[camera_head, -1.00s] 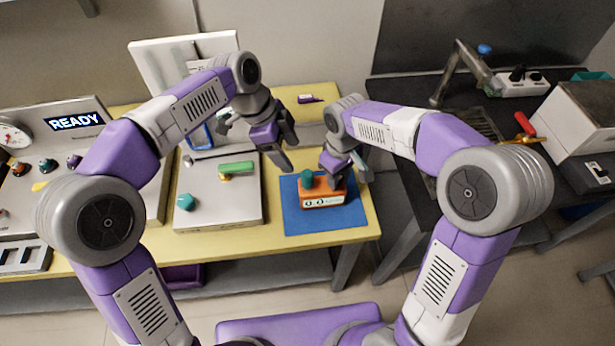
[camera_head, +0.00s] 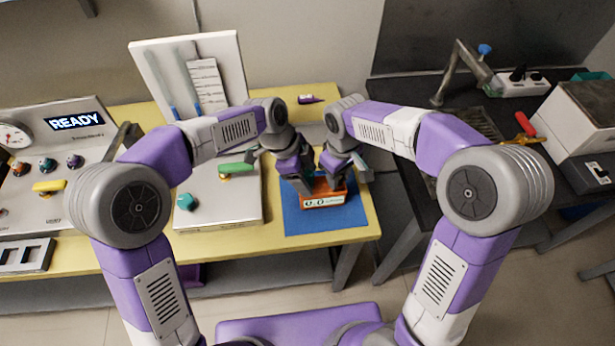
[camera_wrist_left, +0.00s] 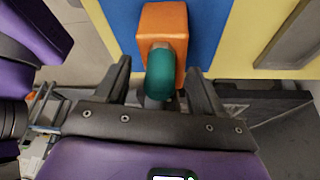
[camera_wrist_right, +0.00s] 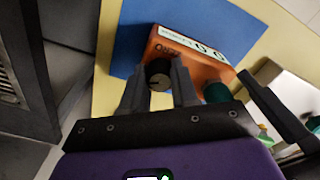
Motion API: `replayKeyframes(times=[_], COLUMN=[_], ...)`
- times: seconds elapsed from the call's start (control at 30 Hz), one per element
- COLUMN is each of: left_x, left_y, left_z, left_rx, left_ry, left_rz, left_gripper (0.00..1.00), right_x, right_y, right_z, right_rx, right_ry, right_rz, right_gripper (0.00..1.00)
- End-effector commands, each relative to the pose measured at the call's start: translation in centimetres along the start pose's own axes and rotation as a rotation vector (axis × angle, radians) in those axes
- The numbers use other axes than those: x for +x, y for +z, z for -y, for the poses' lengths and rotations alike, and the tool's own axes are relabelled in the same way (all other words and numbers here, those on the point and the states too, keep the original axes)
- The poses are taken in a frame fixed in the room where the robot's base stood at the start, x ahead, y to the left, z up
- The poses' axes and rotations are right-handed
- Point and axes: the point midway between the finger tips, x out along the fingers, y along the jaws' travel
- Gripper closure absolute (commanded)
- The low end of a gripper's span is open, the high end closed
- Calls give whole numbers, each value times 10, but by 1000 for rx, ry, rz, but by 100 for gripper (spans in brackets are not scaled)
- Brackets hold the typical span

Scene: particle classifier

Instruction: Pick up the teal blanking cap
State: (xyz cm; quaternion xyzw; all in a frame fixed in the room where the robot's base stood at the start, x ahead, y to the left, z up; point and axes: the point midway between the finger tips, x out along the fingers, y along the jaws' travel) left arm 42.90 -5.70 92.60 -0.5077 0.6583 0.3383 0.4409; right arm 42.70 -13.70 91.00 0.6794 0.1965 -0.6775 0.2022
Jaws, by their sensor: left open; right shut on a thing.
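The teal blanking cap (camera_wrist_left: 166,76) sits on one end of the orange box (camera_wrist_left: 163,22). In the left wrist view it lies between the spread fingers of my left gripper (camera_wrist_left: 158,68), with gaps at both sides. In the right wrist view the cap (camera_wrist_right: 216,92) is partly hidden. My right gripper (camera_wrist_right: 158,70) is shut on the black knob (camera_wrist_right: 158,76) on the same box. In the head view the box (camera_head: 322,199) stands on the blue mat (camera_head: 350,221), and my left gripper (camera_head: 302,182) hides the cap.
A white plate (camera_head: 245,212) with a teal knob (camera_head: 187,202) and a green handle (camera_head: 238,168) lies left of the mat. A grey console (camera_head: 70,160) reading READY stands at the far left. My two hands are close together over the box.

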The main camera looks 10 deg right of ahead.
Motion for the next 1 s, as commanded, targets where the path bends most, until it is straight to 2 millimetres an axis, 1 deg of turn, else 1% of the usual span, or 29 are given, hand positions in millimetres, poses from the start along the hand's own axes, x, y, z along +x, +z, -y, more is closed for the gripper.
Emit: replayKeyframes(times=[0.03,0.07,0.4,0.43,0.63,0.73,0.87,1.0], left_x=[0,0,-1,-1,-1,-6,-24,-52], left_y=[0,0,0,0,0,-2,-10,-21], left_z=[0,0,0,0,0,1,1,1], left_rx=[0,0,0,0,0,1,2,1], left_ry=[0,0,0,0,-1,-2,-6,-6], left_rz=[0,0,0,0,-1,-1,-3,-2], left_gripper=[32,36,88,92,92,92,92,92], right_x=[0,0,0,0,0,0,0,0], right_y=[0,0,0,0,0,0,0,0], right_z=[0,0,0,0,0,0,0,0], right_rx=[0,0,0,0,0,0,0,0], right_ry=[1,1,1,1,1,1,1,1], right_rz=[1,1,1,1,1,1,1,1], right_gripper=[100,100,100,100,100,100,100,100])
